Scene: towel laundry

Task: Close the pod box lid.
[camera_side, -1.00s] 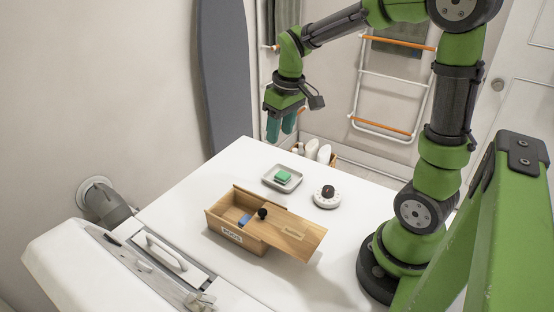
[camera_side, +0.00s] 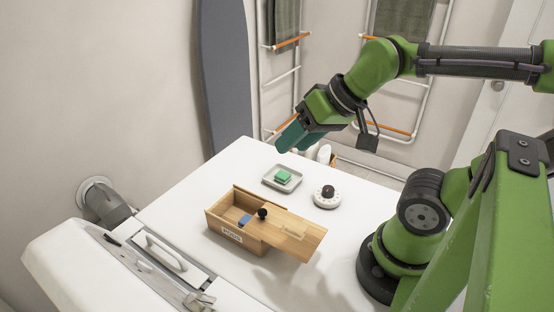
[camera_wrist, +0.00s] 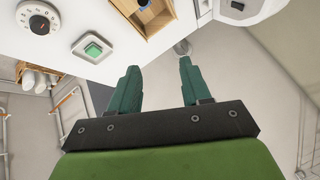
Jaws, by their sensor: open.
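The wooden pod box (camera_side: 227,222) sits on the white table with a label on its front. Its sliding lid (camera_side: 293,236) covers the right part and sticks out past the box's right end; the left part is open. A dark round knob (camera_side: 263,214) stands on the lid near its left edge. A blue pod (camera_side: 244,220) lies inside the open part. My gripper (camera_side: 284,146) is open and empty, in the air above and behind the box, tilted down to the left. In the wrist view the box (camera_wrist: 152,22) shows only partly at the top edge, beyond the gripper fingers (camera_wrist: 158,80).
A grey tray (camera_side: 295,184) with a green block (camera_side: 283,176) and a white dial timer (camera_side: 327,201) stand behind the box. A white appliance (camera_side: 90,265) is at the front left. Bottles stand beyond the table's back edge.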

